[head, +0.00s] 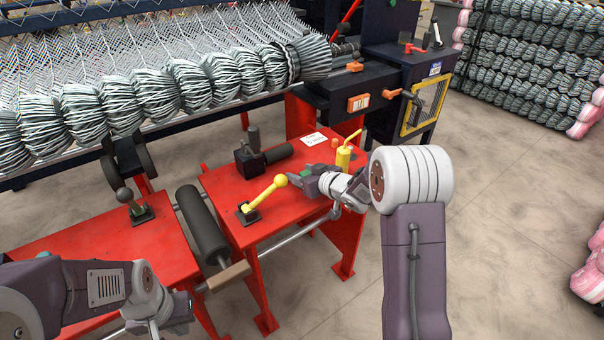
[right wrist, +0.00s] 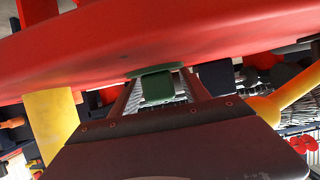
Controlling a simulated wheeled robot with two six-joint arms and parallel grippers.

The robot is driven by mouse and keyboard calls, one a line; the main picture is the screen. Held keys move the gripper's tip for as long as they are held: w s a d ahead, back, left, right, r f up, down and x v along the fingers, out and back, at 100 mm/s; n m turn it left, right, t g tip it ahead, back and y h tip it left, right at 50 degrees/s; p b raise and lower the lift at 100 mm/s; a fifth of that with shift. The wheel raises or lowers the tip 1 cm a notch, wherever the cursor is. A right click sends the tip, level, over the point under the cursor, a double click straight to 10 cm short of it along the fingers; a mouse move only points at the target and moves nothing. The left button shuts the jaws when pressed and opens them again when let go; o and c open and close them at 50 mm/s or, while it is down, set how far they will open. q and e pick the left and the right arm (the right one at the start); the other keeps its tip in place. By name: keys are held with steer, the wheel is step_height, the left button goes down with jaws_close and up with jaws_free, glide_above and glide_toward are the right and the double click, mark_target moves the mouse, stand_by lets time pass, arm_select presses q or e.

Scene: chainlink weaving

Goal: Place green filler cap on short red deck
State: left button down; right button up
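The green filler cap (right wrist: 157,86) shows in the right wrist view between the fingers of my right gripper (right wrist: 156,88), which look closed on it. In the head view the right gripper (head: 292,177) is at the red deck (head: 225,184) in the middle, beside the ball end of a yellow lever. The cap is not clear there. In the wrist view the red deck (right wrist: 160,35) fills the top, close to the cap; I cannot tell whether they touch. My left gripper (head: 172,318) is at the lower left by another red deck (head: 95,245); its fingers are unclear.
The yellow lever (head: 265,193), a yellow oil can (head: 343,158), a dark cylinder fitting (head: 262,156) and a white card (head: 314,140) stand around the middle deck. A dark roller (head: 203,226) lies between the decks. Wire mesh (head: 150,90) hangs behind.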

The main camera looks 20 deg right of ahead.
steer(key=shift+r, duration=0.1)
steer(key=shift+s+r, duration=0.1)
steer(key=shift+r, duration=0.15)
steer(key=p+v, duration=0.4)
steer(key=v, duration=0.7)
steer(key=shift+s+d+r, duration=0.1)
steer(key=shift+s+d, duration=0.1)
steer(key=shift+s, duration=0.15)
